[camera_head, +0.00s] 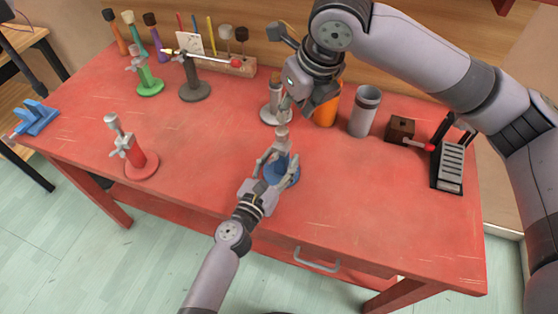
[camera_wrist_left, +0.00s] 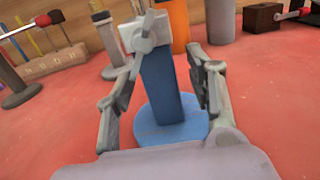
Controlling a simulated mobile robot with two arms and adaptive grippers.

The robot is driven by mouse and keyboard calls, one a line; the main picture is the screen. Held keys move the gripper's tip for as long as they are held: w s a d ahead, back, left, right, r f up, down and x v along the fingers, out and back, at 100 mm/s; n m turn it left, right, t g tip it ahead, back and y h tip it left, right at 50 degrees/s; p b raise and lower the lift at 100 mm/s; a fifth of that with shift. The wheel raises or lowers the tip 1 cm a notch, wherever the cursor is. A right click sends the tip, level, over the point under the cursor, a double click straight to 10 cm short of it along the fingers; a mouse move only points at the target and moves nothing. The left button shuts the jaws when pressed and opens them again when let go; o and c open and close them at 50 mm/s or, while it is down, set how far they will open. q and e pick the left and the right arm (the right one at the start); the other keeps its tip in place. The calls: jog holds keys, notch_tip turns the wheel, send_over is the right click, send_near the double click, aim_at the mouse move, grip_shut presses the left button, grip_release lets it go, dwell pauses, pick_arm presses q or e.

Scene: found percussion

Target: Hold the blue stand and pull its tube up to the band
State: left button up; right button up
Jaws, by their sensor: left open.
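The blue stand (camera_head: 286,178) stands upright on the red table, with a round base and blue post. It also shows in the left wrist view (camera_wrist_left: 168,85), with a grey clamp and wing nut (camera_wrist_left: 145,36) at its top. My left gripper (camera_head: 279,160) is open, its fingers on either side of the post; in the left wrist view a gap shows beside the right finger. The pale tube top (camera_head: 282,131) rises above the stand; I cannot make out its band. My right gripper (camera_head: 284,104) is just above the tube top; whether its jaws are open is unclear.
Close behind are a grey-white stand (camera_head: 275,112), an orange cylinder (camera_head: 327,112) and a grey cylinder (camera_head: 364,112). A red stand (camera_head: 138,160) is at left; green (camera_head: 149,86) and dark (camera_head: 194,90) stands are farther back. The front of the table is clear.

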pick_arm(q)
jog(key=shift+c, duration=0.6)
grip_shut()
dwell(0.9)
